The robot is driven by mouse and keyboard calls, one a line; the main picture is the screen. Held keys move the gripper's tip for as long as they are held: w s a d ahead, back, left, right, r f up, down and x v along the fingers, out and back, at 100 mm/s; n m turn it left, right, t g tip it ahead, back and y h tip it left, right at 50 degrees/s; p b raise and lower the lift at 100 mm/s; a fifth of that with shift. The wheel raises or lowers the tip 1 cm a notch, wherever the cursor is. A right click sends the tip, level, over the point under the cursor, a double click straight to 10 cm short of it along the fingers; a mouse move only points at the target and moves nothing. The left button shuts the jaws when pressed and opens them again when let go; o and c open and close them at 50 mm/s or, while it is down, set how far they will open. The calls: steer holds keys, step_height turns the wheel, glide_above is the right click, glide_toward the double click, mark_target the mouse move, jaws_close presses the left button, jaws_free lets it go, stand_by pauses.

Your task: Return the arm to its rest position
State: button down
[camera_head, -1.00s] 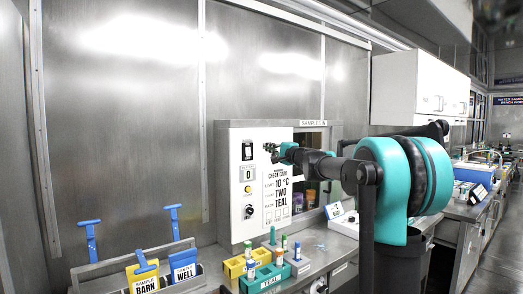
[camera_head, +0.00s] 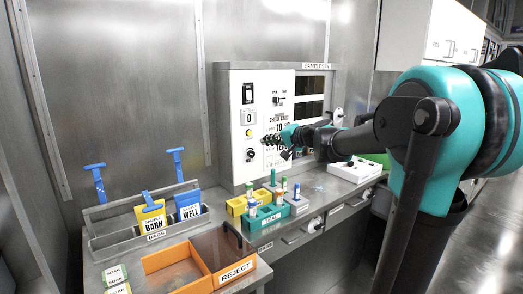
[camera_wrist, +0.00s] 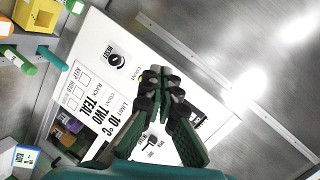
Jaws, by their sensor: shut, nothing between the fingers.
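My arm reaches in from the right in the head view, with its teal and black links across the right side. My gripper (camera_head: 272,139) is in front of the white control panel (camera_head: 262,100). The wrist view shows the fingers (camera_wrist: 160,100) closed together with nothing between them. Behind them is the panel face (camera_wrist: 98,85), with a round knob, a check card and printed labels. Whether the fingertips touch the panel I cannot tell. The arm's lower links hide part of the counter on the right.
A teal rack (camera_head: 264,222) and a yellow rack (camera_head: 236,205) hold tubes below the panel. A white box (camera_head: 350,172) sits on the counter right of the racks.

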steer(key=s+d+f+n+g+h, duration=0.1)
steer(key=s+d+f, duration=0.4)
steer(key=s+f, duration=0.6)
steer(key=s+d+f+n+g+h, duration=0.2)
steer(key=s+d+f+h, duration=0.4)
steer(key=s+f, duration=0.5)
steer(key=s+d+f+n+g+h, duration=0.1)
steer(key=s+d+f+g+h, duration=0.2)
steer(key=s+f, duration=0.8)
steer(key=d+f, duration=0.1)
steer(key=d, duration=0.1)
steer(key=shift+s+d+n, duration=0.3)
steer(key=shift+s+n, duration=0.05)
steer(key=shift+n, duration=0.05)
